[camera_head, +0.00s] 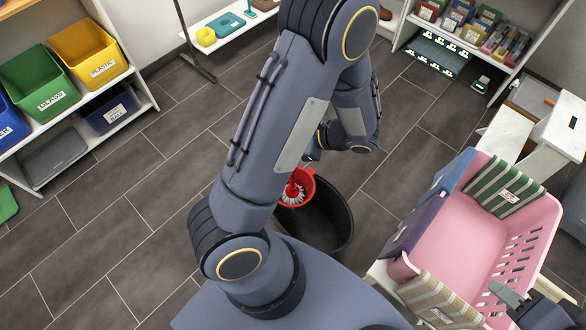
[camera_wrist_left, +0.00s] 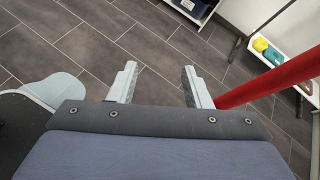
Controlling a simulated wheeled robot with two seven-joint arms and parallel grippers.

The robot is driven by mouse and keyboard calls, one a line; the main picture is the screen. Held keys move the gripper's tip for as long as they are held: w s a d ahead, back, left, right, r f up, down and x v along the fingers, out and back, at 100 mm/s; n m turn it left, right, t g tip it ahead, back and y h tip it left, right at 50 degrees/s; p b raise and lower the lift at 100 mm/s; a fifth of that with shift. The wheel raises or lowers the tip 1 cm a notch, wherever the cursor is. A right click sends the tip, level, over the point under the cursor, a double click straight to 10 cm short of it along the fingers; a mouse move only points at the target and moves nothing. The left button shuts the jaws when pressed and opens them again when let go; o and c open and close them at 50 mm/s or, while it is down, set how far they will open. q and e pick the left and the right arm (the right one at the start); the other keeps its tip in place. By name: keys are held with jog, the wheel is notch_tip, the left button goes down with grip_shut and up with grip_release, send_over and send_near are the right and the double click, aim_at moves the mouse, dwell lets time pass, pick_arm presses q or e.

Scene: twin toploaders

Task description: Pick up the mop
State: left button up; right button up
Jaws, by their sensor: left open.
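The mop shows in the head view as a red and white head (camera_head: 296,190) at a red wringer on a dark round bucket (camera_head: 338,222); my left arm hides its upper part. In the left wrist view a red pole (camera_wrist_left: 270,82), apparently its handle, slants from the right edge down to the right finger, outside the gap between the fingers. My left gripper (camera_wrist_left: 160,86) is open, with only floor visible between its fingers. My right gripper (camera_head: 508,294) is at the lower right, by the pink basket's rim; its jaw gap is unclear.
A pink basket (camera_head: 455,235) with folded cloths over its rim stands at the right. A shelf with yellow (camera_head: 88,52) and green bins stands at the left. White shelving (camera_head: 480,50) is at the upper right. Tiled floor left of the bucket is clear.

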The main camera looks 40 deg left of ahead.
pick_arm(q)
jog(key=w+d+f+m+t+y+b, duration=0.1)
jog(key=w+d+f+m+t+y, duration=0.1)
jog(key=w+f+m+t+y, duration=0.55)
jog(key=w+a+m+h, duration=0.1)
jog(key=w+a, duration=0.1)
jog(key=a, duration=0.5)
jog(key=shift+a+r+p, duration=0.25)
jog(key=shift+r+p, duration=0.1)
jog(key=shift+p, duration=0.05)
jog(key=shift+w+m+t, duration=0.1)
jog(key=shift+m+t, duration=0.15)
grip_shut()
